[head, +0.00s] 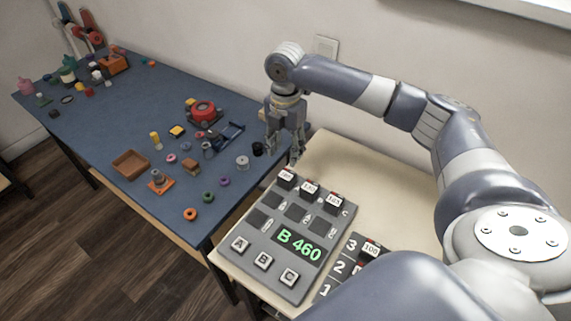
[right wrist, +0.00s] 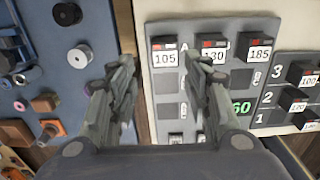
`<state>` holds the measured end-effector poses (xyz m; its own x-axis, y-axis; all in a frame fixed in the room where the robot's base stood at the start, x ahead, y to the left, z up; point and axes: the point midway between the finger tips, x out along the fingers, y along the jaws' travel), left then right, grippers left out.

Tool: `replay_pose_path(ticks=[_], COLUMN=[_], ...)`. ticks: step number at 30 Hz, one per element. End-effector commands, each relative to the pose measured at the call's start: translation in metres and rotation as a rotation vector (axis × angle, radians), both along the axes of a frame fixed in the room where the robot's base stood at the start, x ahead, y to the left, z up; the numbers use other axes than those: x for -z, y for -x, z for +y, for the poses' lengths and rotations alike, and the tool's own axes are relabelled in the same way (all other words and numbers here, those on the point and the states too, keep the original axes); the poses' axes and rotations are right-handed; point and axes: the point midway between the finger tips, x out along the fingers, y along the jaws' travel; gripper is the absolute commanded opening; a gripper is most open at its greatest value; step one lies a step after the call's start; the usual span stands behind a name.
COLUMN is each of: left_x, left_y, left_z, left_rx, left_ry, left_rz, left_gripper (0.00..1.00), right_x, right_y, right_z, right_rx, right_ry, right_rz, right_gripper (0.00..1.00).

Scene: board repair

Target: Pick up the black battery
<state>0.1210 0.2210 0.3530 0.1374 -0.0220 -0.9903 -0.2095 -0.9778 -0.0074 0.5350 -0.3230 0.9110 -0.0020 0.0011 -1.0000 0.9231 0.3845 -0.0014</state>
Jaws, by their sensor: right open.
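Several black batteries with white number labels are in view, and I cannot tell which one is meant. Three stand in a row at the far end of the grey board (head: 262,258): the 105 battery (right wrist: 165,52), the 130 battery (right wrist: 213,52) and the 185 battery (right wrist: 260,49). More sit in a numbered rack at the right, among them the 100 battery (head: 370,249) and the 120 battery (right wrist: 297,101). My right gripper (head: 284,152) is open and empty, fingers down, above the board's far left corner. In the right wrist view its fingertips (right wrist: 161,65) appear either side of the 105 battery. My left gripper is not in view.
The board lies on a pale table (head: 340,155) and has a green "B 460" display (head: 298,245) and A, B, C buttons. The blue table (head: 110,130) beside it holds scattered parts, including a black cylinder (head: 257,149) near the gripper.

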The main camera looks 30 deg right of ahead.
Motion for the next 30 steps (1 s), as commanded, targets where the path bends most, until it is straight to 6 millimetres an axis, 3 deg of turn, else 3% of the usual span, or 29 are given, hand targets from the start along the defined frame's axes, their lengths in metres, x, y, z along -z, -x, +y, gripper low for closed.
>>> replay_pose_path(ticks=[3,9,13,21,30], left_x=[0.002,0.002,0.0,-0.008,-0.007], left_y=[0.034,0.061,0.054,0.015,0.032], left_z=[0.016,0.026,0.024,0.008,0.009], left_rx=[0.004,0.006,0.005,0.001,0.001], left_ry=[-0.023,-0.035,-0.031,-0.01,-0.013], left_rz=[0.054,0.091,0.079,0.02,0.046], left_gripper=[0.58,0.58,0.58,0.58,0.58], right_x=[0.022,0.045,0.054,0.093,0.1], right_y=[0.002,0.001,0.002,0.005,0.004], right_z=[-0.001,0.0,-0.001,-0.001,-0.001], right_rx=[0.001,0.002,0.002,0.002,0.002], right_ry=[0.002,0.001,0.002,0.002,0.001], right_rz=[0.006,0.003,0.003,0.004,0.001], right_gripper=[0.45,0.45,0.45,0.45,0.45])
